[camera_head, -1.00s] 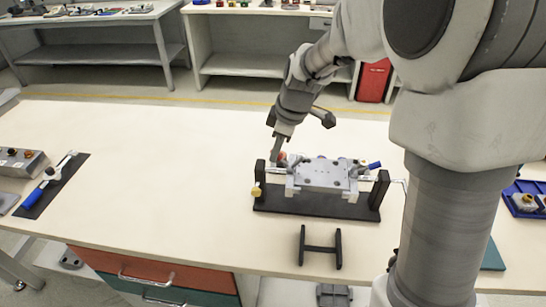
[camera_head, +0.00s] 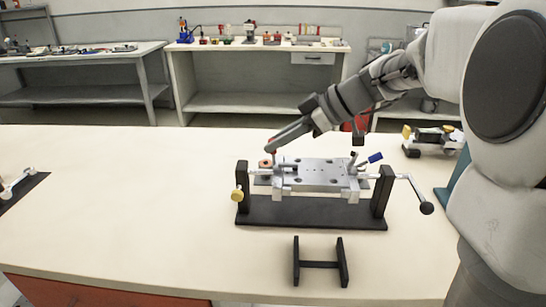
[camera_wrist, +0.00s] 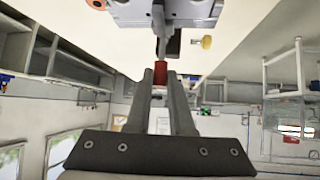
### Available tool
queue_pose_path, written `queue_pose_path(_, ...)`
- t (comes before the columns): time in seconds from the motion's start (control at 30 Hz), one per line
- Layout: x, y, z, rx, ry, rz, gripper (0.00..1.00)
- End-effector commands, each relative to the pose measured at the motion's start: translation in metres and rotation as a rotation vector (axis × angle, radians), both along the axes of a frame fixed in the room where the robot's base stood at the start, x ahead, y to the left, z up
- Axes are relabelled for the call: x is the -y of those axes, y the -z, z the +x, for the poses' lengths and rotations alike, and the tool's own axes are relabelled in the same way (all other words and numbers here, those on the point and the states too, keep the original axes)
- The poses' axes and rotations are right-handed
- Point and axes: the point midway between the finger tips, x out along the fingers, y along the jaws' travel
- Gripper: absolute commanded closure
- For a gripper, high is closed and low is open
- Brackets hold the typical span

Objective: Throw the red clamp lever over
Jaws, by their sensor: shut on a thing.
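The red clamp lever (camera_wrist: 160,67) shows its red grip between my fingertips in the wrist view; its grey arm runs from there to the clamp. In the head view the lever (camera_head: 274,152) stands roughly upright at the left end of the grey plate (camera_head: 320,174), largely hidden by the fingers. My gripper (camera_head: 272,147) comes in slanting from the upper right and is shut on the red grip. Its two fingers also show in the wrist view (camera_wrist: 160,78). The plate sits between two black posts on a black base (camera_head: 310,213).
A blue-handled lever (camera_head: 375,157) is at the plate's right end. A crank handle (camera_head: 426,207) sticks out right, a yellow knob (camera_head: 237,195) left. A black H-shaped stand (camera_head: 320,264) lies in front.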

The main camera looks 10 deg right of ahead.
Motion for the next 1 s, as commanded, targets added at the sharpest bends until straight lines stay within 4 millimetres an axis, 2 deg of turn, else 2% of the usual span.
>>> queue_pose_path(0.03,0.0018,0.0045,0.0004,0.006,0.003,0.018,1.00)
queue_pose_path(0.33,0.0053,0.0015,-0.0005,0.018,0.001,0.086,1.00)
queue_pose_path(0.83,0.0058,0.0001,-0.0008,0.018,0.002,0.098,1.00)
queue_pose_path(0.87,0.0058,0.0001,-0.0008,0.018,0.002,0.098,0.76)
queue_pose_path(1.0,0.0058,0.0005,-0.0009,0.017,0.001,0.098,0.51)
